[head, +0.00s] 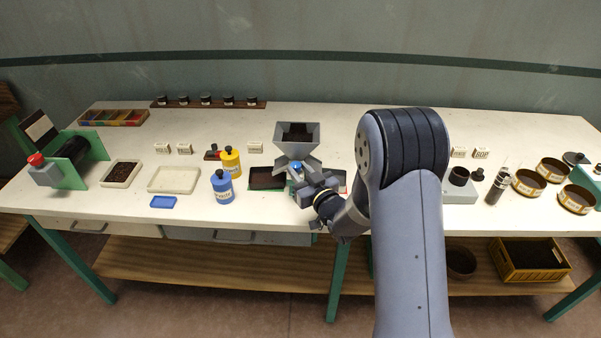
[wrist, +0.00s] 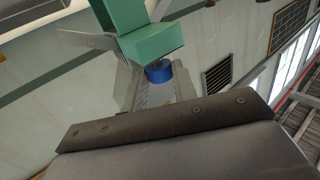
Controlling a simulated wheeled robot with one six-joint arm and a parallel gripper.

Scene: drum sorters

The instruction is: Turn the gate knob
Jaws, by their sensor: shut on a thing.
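The gate knob is blue and sits at the front of the grey hopper (head: 296,137), below its funnel. In the head view a bit of the gate knob (head: 296,167) shows at the tip of my gripper (head: 303,178). In the wrist view the gate knob (wrist: 158,72) is between the two grey fingers of my gripper (wrist: 156,82), under a green block (wrist: 150,42). My gripper is shut on the gate knob. The fingers and my arm hide part of the knob and the right side of the hopper's base.
A dark tray (head: 267,178) lies left of the hopper's foot. A blue bottle (head: 222,187) and a yellow bottle (head: 231,162) stand to the left. A white tray (head: 174,179) is farther left. Round sieves (head: 528,182) and a black-topped cylinder (head: 497,184) are at the right.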

